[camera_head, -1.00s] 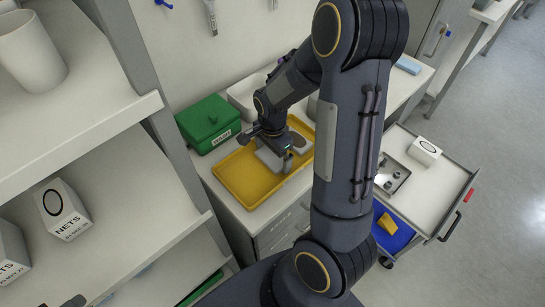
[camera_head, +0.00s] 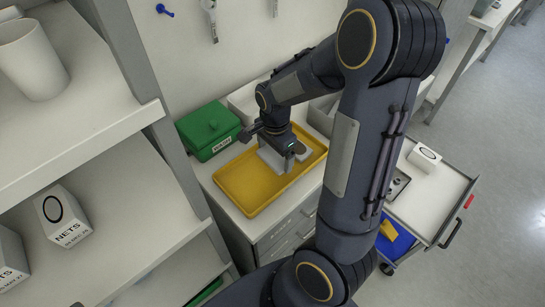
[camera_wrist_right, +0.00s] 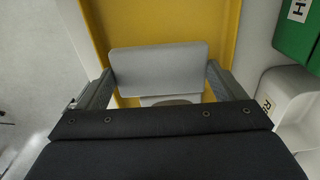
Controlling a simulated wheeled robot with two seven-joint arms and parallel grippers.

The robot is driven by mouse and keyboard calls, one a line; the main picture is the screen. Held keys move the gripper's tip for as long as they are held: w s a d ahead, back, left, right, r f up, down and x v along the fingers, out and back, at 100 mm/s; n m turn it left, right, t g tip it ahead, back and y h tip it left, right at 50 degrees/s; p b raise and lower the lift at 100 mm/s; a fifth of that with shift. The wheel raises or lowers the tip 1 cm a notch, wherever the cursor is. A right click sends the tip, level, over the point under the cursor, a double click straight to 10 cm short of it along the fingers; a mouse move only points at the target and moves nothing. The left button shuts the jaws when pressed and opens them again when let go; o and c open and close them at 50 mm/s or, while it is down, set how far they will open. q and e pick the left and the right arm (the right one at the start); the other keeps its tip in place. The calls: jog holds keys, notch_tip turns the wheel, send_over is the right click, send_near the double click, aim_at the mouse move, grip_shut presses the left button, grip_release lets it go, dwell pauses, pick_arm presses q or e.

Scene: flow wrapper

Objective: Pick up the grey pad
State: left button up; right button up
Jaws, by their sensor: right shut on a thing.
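The grey pad (camera_wrist_right: 158,68) is a flat light-grey slab with rounded corners, seen in the right wrist view between my two fingers. My right gripper (camera_wrist_right: 160,88) is shut on it, one finger at each side. In the head view my right gripper (camera_head: 276,148) points down over the yellow tray (camera_head: 243,200), and part of the pad (camera_head: 271,158) shows beside the fingers. The pad's height over the tray floor is hard to tell. My left gripper is not clearly seen.
A second light-grey piece (camera_head: 304,150) lies in the tray near the gripper. A green box (camera_head: 208,128) and a white bin (camera_head: 243,100) stand behind the tray. A shelf (camera_head: 95,130) rises at the left. A trolley (camera_head: 425,200) stands at the right.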

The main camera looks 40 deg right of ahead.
jog(key=s+r, duration=0.4)
jog(key=r, duration=0.1)
jog(key=shift+s+d+r, duration=0.2)
jog(key=shift+s+d, duration=0.05)
jog(key=shift+s, duration=0.15)
jog(key=s+r, duration=0.3)
jog(key=s, duration=0.5)
jog(key=shift+s+d+r, duration=0.2)
jog(key=shift+d, duration=0.2)
